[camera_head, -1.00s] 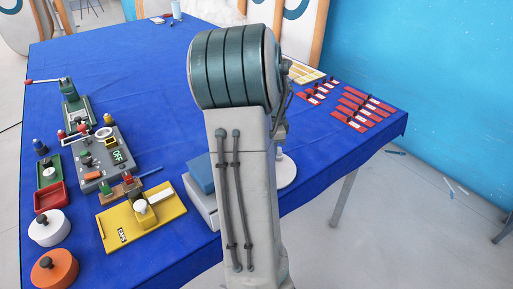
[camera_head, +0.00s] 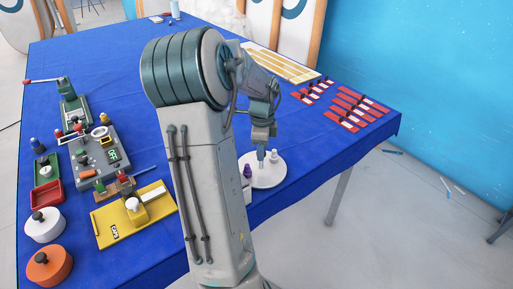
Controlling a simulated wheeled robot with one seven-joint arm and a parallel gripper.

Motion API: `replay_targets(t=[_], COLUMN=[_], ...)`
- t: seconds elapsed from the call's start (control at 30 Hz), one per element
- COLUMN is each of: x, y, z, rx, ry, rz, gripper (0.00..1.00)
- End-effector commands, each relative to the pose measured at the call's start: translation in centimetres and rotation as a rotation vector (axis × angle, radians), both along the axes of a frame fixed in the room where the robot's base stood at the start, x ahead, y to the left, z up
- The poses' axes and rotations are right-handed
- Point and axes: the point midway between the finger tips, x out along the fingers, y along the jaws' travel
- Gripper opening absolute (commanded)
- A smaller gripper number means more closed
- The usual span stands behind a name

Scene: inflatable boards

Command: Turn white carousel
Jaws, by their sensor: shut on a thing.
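The white carousel (camera_head: 268,181) is a flat round disc near the right front edge of the blue table. A white bottle-like piece (camera_head: 274,157) and a purple one (camera_head: 247,170) stand on or at it. My gripper (camera_head: 261,158) points down over the disc, between these two pieces. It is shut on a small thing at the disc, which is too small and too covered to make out.
Red-and-white pieces (camera_head: 357,107) lie in rows to the right, near a tan-and-white panel (camera_head: 283,65). A yellow board (camera_head: 112,229), a grey control box (camera_head: 97,150), a white round pot (camera_head: 45,228) and an orange one (camera_head: 50,268) stand left.

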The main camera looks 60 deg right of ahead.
Motion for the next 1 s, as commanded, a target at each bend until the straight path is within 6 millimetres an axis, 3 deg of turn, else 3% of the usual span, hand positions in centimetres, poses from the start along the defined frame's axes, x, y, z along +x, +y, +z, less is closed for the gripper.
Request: replay_targets(t=[0.43,0.47,0.53,0.83,1.0], x=[0.0,0.0,0.0,0.0,0.1], y=[-0.3,-0.3,-0.2,-0.1,-0.1], z=[0.3,0.3,0.2,0.2,2.0], rx=[-0.008,-0.008,-0.007,-0.003,-0.006], ry=[-0.005,-0.005,-0.005,-0.001,-0.004], rz=[-0.007,-0.007,-0.007,-0.005,-0.004], gripper=[0.0,0.34,0.5,0.5,0.5])
